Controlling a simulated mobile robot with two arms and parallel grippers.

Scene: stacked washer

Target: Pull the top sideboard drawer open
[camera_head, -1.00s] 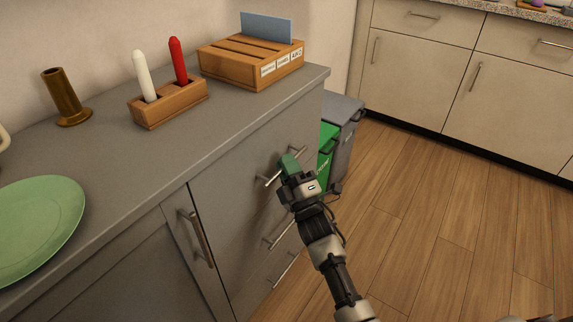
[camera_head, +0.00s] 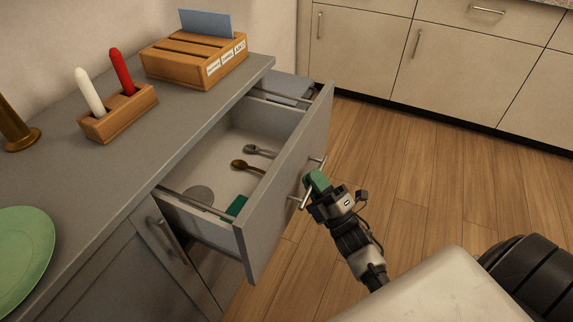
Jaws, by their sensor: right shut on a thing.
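The grey sideboard (camera_head: 155,150) runs along the left. Its top drawer (camera_head: 290,205) stands well out from the cabinet, with its inside in plain view. In it lie a brown spoon (camera_head: 247,166), a grey spoon (camera_head: 261,151), a round grey thing (camera_head: 199,196) and a green thing (camera_head: 237,206). My right gripper (camera_head: 318,184) is shut on the drawer's metal bar handle (camera_head: 304,200), at the outer side of the drawer front. Its fingertips look green and partly hide the handle. My left gripper is not in view.
On the sideboard top stand a wooden block with a white and a red candle (camera_head: 118,112), a wooden sorter box (camera_head: 195,58), a brown holder (camera_head: 15,128) and a green plate (camera_head: 22,250). Wooden floor (camera_head: 410,170) is clear to the right, before beige cabinets (camera_head: 400,55).

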